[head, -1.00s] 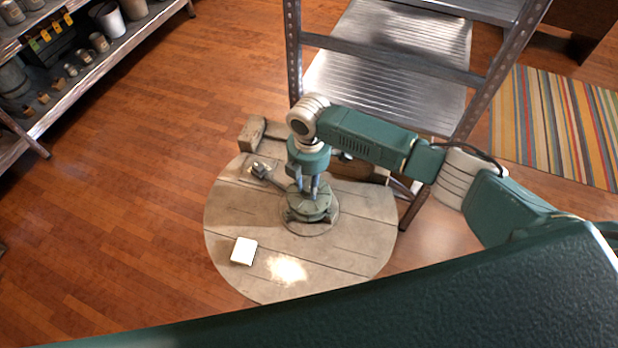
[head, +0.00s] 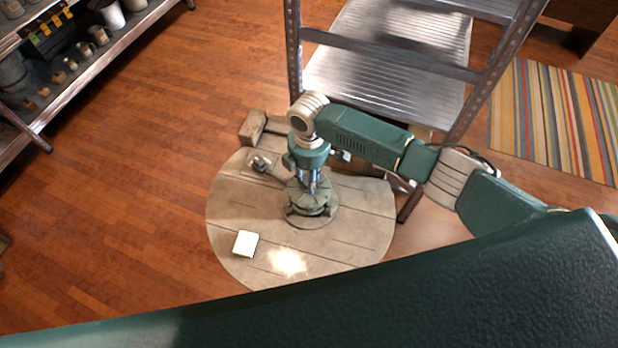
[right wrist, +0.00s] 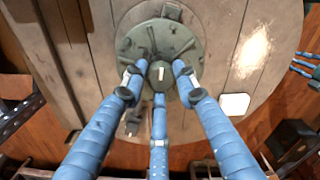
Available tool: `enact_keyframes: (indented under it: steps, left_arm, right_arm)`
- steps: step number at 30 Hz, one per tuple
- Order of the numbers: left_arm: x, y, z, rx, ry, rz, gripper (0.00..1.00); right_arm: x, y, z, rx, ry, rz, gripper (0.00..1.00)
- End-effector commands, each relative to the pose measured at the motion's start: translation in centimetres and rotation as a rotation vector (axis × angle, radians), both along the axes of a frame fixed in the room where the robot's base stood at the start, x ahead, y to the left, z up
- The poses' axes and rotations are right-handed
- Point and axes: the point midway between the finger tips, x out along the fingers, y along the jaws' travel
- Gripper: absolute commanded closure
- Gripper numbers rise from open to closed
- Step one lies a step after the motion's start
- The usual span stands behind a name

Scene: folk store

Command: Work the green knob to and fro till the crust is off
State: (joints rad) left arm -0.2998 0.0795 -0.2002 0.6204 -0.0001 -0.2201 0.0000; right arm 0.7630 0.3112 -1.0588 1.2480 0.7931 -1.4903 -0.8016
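The green knob (head: 312,200) is a round, worn green piece with lugs on its rim. It sits on a grey disc in a round wooden top. My right gripper (head: 314,188) comes down over it from above. In the right wrist view, the knob (right wrist: 160,48) lies under my right gripper (right wrist: 159,74), whose three blue fingers have their tips apart around its middle. Whether they press on it cannot be told. Dark marks show on the knob, but I cannot tell if they are crust. My left gripper (right wrist: 305,65) shows partly at the right edge, its fingers apart.
A white block (head: 245,243) lies on the wooden top (head: 350,245). A small metal fitting (head: 261,164) sits behind the knob, at left. A metal step ladder (head: 385,60) stands close behind. Shelves (head: 60,75) are at far left, a striped rug (head: 555,120) at right. Floor at left is clear.

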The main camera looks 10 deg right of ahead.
Motion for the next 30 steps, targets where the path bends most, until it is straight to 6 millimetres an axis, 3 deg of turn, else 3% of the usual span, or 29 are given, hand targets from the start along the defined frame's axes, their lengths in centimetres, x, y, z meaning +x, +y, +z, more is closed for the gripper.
enact_keyframes:
  steps: [2,14,30]
  left_arm:
    - [0.0,0.0,0.0,0.000,0.000,0.000,0.60]
    - [-0.2,0.2,0.0,0.001,0.002,0.001,0.60]
    - [0.0,0.0,0.0,0.000,0.001,0.000,0.60]
  right_arm:
    - [0.1,0.0,0.1,0.000,-0.002,0.000,0.54]
    - [0.1,0.0,0.8,0.001,-0.001,0.001,0.54]
    - [0.1,0.0,10.8,0.002,-0.003,0.001,0.54]
